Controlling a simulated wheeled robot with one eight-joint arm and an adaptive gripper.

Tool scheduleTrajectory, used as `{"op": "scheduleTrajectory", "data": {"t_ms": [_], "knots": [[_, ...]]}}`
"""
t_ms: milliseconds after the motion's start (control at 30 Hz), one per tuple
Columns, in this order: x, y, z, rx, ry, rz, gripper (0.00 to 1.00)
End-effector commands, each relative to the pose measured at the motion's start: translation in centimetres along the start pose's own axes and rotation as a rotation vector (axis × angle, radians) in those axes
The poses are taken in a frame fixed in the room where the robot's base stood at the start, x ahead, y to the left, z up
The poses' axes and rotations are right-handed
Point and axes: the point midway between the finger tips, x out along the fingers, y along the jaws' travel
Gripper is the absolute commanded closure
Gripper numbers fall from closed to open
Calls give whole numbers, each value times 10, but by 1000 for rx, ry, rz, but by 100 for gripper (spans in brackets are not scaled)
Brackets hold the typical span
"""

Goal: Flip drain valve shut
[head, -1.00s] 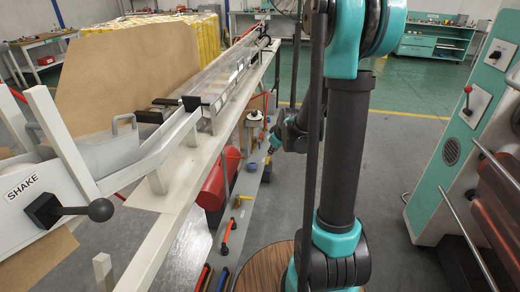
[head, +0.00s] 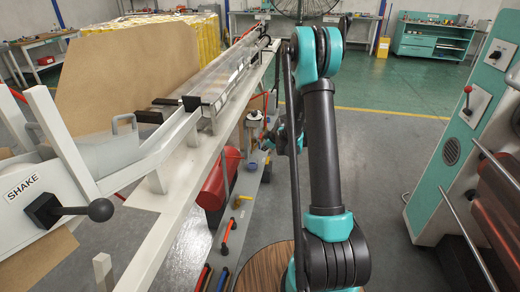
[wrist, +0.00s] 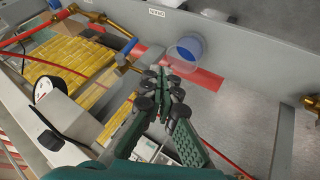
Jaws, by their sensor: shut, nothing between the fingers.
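In the wrist view, my gripper (wrist: 166,76) is shut and empty, its fingers together in the middle of the picture. Just beyond the fingertips to the upper left is brass pipework with a blue lever (wrist: 130,46). A small label (wrist: 157,13) sits on the grey beam near it, too small to read. Another brass fitting (wrist: 312,103) shows at the right edge. I cannot tell for sure which of these is the drain valve. The fingers appear apart from both. In the head view my gripper is small and partly hidden by my arm, beside the rail's low shelf.
A blue cup-like part (wrist: 187,47) is close to the fingertips on the right. A round white gauge (wrist: 46,88) is at left. In the head view, a red tank (head: 213,188) and the long white frame (head: 170,187) stand left of my arm.

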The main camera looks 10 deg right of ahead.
Motion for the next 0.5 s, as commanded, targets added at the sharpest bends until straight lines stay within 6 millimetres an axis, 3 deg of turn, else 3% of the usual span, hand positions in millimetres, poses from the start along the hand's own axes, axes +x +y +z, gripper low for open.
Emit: {"op": "scheduleTrajectory", "data": {"t_ms": [300, 500], "knots": [[2, 0, 0, 1, 0, 0, 100], [22, 0, 0, 1, 0, -1, 100]]}}
